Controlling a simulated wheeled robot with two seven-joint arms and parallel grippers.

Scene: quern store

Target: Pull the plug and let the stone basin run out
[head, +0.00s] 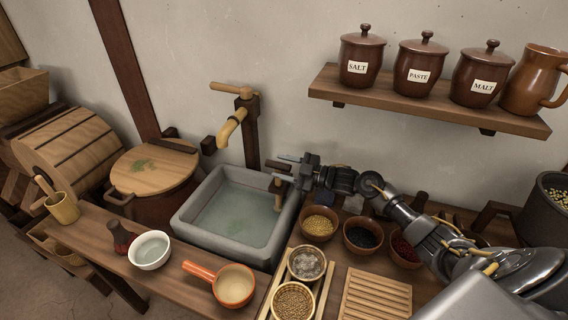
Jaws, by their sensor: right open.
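The grey stone basin (262,255) stands in the middle of the head view and holds pale greenish water (238,212). A brown wooden peg (278,183), which looks like the plug, stands upright at the basin's back right. Its lower end is hard to make out. My right gripper (281,168) comes in from the right and is open over the basin's back right corner. Its fingers are close to the top of the peg; I cannot tell whether they touch it. My left gripper is not in view.
A wooden tap (233,126) overhangs the basin's back edge. A lidded tub (153,166) stands to the left. A white bowl (149,249) and an orange pan (234,285) sit in front. Several small bowls, including a yellow-filled one (319,224), crowd the counter on the right.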

